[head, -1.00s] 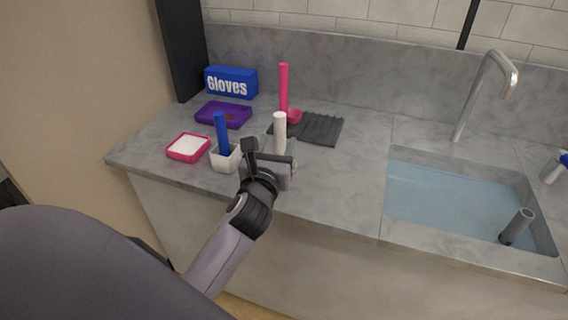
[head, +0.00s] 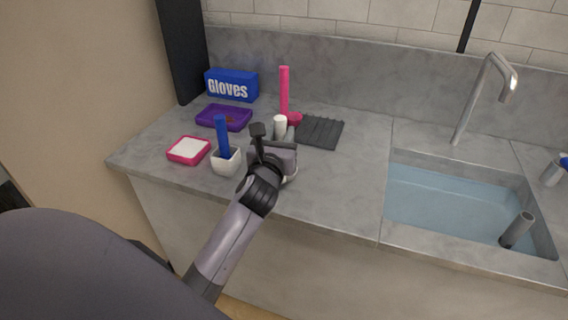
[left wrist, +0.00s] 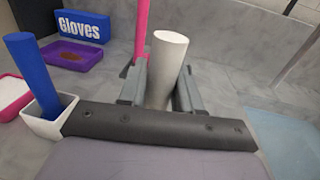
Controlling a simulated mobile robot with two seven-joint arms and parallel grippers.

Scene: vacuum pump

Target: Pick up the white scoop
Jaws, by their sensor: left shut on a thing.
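The white scoop (head: 280,123) stands upright on the counter, with its cylindrical handle showing above my left gripper (head: 275,143). In the left wrist view the white handle (left wrist: 167,60) stands between the two fingers of my left gripper (left wrist: 160,88), which is shut on it. The scoop's lower part is mostly hidden behind my gripper in both views. My right gripper is not in view.
A white cup with a blue handle (head: 222,137) stands close left of my gripper. Left are a pink-rimmed tray (head: 189,150), purple tray (head: 240,119) and gloves box (head: 232,85). The sink (head: 455,205) is right.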

